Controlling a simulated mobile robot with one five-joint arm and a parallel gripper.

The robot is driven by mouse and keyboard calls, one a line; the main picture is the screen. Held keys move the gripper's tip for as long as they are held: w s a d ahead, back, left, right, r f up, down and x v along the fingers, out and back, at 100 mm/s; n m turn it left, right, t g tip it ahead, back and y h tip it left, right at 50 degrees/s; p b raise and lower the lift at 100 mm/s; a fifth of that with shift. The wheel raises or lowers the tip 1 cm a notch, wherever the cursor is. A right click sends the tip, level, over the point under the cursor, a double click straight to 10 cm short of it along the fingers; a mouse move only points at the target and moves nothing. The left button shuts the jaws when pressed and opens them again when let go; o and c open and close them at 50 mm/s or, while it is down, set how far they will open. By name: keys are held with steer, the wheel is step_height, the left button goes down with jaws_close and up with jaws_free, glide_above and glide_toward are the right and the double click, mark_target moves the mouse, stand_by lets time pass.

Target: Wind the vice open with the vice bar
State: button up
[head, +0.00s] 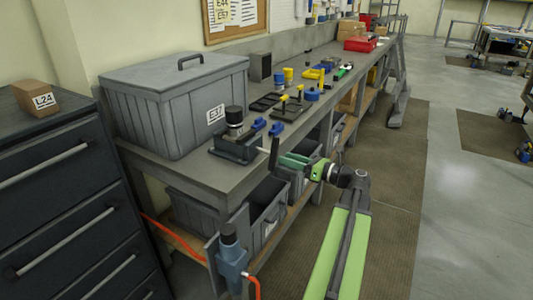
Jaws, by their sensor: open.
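The vice (238,147) is a dark block with blue parts (266,127), near the front edge of the grey bench. A black round piece stands on its left end. What looks like the vice bar (273,156) is a thin dark rod, nearly upright, at the bench's front edge, right of the vice body. My gripper (288,161) is green and reaches in from the right with its fingers toward this bar. It is open. The fingertips are close to the bar; I cannot tell whether they touch it or stand around it.
A large grey lidded bin (165,105) stands left of the vice. Yellow and blue items (290,103) stand behind it. Grey crates (262,215) sit under the bench. A blue tool (231,262) with an orange hose hangs at the bench end.

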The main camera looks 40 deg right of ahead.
mark_target(271, 153)
steer(key=x, duration=0.9)
steer(key=shift+w, duration=0.15)
jaws_close()
